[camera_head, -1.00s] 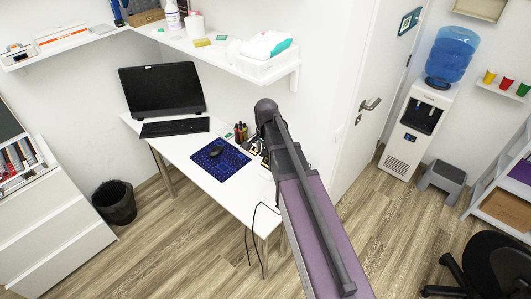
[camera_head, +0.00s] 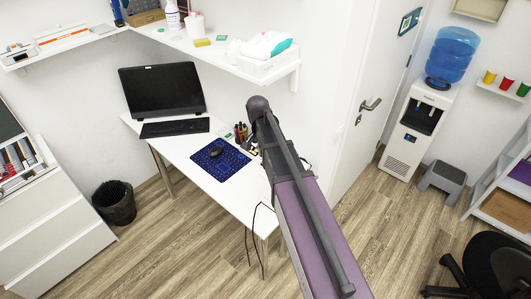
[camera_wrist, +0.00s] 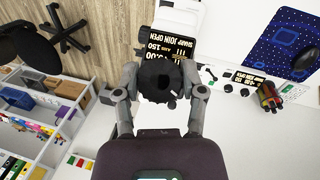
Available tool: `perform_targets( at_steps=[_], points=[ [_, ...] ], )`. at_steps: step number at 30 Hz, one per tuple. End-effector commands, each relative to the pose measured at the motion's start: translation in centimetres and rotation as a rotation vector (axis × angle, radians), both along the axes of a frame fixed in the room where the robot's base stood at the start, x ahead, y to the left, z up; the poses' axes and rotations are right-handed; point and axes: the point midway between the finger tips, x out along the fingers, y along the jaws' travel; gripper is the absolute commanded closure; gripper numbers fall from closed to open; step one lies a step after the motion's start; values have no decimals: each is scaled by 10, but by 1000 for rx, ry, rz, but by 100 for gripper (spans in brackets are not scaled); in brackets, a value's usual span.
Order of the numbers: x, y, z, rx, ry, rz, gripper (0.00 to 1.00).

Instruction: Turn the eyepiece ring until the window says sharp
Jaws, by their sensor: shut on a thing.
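A black ribbed round piece, seemingly the eyepiece ring (camera_wrist: 158,80), sits between the two grey fingers of my gripper (camera_wrist: 160,75) in the wrist view. The fingers are shut on it from both sides. I cannot tell which reading the window shows. In the head view my arm hides the gripper and the ring.
The white desk (camera_head: 205,188) carries a monitor (camera_head: 161,90), a keyboard (camera_head: 174,128), a blue mouse mat (camera_head: 220,166) and a pen holder (camera_head: 241,134). A second lettered black plate (camera_wrist: 249,80) lies near the pens.

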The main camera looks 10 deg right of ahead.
Motion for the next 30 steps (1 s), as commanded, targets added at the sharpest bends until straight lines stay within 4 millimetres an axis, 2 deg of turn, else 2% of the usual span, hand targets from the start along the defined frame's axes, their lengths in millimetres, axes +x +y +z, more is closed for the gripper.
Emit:
perform_targets(
  at_steps=[4,5,6,8,23,30],
  points=[
    [-2,-1,0,0,2,-2,95],
    [-2,-1,0,0,2,-2,41],
    [-2,-1,0,0,2,-2,29],
    [-2,0,-1,0,1,-2,12],
    [-1,0,0,5,-6,-9,12],
    [-3,0,0,44,-58,-72,12]
  ],
)
